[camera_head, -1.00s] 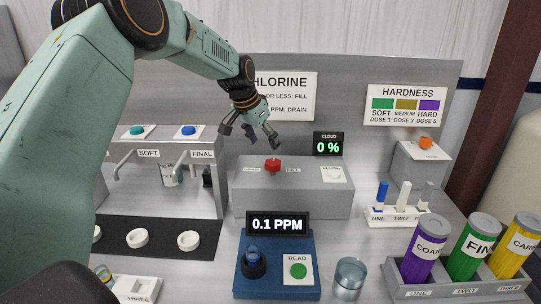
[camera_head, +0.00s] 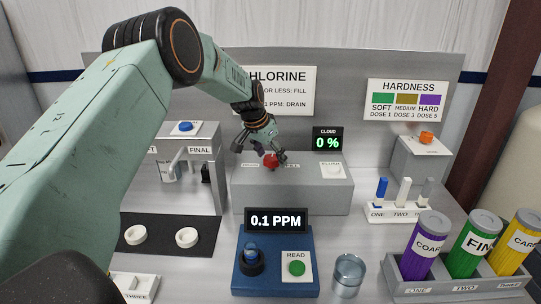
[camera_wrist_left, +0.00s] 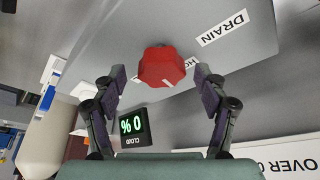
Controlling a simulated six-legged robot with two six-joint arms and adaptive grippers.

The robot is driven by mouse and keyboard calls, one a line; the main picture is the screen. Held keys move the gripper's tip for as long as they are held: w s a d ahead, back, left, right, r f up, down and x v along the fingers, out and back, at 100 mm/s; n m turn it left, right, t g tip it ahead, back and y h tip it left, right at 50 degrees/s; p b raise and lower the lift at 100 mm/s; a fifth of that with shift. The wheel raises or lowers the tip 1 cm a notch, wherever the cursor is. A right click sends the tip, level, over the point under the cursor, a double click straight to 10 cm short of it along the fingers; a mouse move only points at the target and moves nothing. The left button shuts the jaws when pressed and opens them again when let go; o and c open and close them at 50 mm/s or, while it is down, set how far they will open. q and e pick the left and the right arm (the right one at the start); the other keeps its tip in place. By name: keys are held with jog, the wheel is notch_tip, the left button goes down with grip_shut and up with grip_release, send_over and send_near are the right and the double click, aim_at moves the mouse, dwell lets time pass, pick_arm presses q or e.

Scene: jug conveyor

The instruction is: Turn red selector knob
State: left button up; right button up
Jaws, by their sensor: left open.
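The red selector knob (camera_head: 271,160) sits on top of a grey box (camera_head: 292,190) at the middle back, between two small labels. My left gripper (camera_head: 263,157) is open just above and around the knob. In the left wrist view the red knob (camera_wrist_left: 161,67) lies ahead between the two open fingers (camera_wrist_left: 162,85), which appear apart from it. A DRAIN label (camera_wrist_left: 223,28) shows beside it there. My right gripper is not in view.
A flush button (camera_head: 331,169) is on the same box to the right. A "0 %" cloud display (camera_head: 327,139) stands behind it. A blue meter unit (camera_head: 277,270) with a 0.1 PPM display (camera_head: 276,220) and a glass (camera_head: 348,274) are in front.

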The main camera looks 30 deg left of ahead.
pick_arm(q)
jog(key=shift+s+d+r, duration=0.1)
jog(key=shift+s+r, duration=0.1)
jog(key=shift+c, duration=0.9)
jog(key=shift+w+a+f, duration=0.15)
jog(key=shift+a+f, duration=0.1)
jog(key=shift+a, duration=0.05)
jog(key=shift+c, duration=1.4)
jog(key=shift+w, duration=0.1)
jog(key=shift+c, duration=0.8)
jog(key=shift+d, duration=0.2)
jog(key=c, duration=0.3)
jog(key=shift+a, duration=0.1)
jog(key=shift+c, duration=1.1)
